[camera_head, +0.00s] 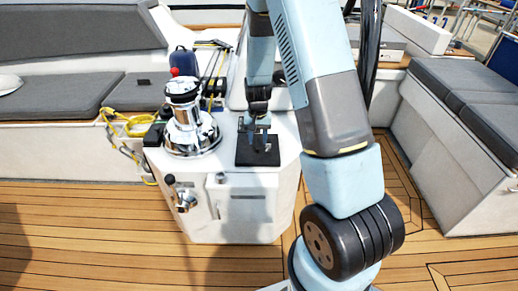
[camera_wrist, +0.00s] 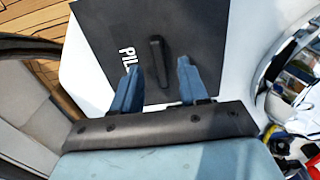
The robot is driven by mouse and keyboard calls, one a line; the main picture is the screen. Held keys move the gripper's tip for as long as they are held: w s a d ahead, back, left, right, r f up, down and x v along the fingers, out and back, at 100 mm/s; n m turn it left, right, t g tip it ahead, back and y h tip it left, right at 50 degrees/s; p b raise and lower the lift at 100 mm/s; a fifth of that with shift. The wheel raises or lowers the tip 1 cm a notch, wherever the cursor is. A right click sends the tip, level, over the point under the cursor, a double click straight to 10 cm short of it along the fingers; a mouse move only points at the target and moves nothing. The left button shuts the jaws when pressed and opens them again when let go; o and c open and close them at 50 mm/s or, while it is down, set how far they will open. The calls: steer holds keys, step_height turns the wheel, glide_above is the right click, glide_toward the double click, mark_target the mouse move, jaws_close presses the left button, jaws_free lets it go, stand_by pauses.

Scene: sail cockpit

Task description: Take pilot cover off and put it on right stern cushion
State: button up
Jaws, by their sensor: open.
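The pilot cover (camera_head: 243,155) is a flat black square lying on top of the white console (camera_head: 255,188). In the wrist view the cover (camera_wrist: 195,25) shows part of a white "PIL" marking and a raised dark handle (camera_wrist: 159,62). My gripper (camera_head: 258,140) is above the cover in the head view. In the wrist view its two blue fingers (camera_wrist: 158,75) are apart, with the handle beyond and between them and nothing held. Grey cushions (camera_head: 468,82) lie on the bench at the right; I cannot tell which is the right stern cushion.
A chrome winch (camera_head: 190,125) stands on the console just left of the cover. A yellow rope (camera_head: 125,122) hangs at the left bench. A dark wheel rim (camera_head: 370,50) rises behind my arm. The teak floor (camera_head: 90,235) is clear at the front left.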

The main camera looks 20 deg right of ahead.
steer(key=shift+f, duration=0.95)
steer(key=shift+c, duration=0.3)
jaws_close()
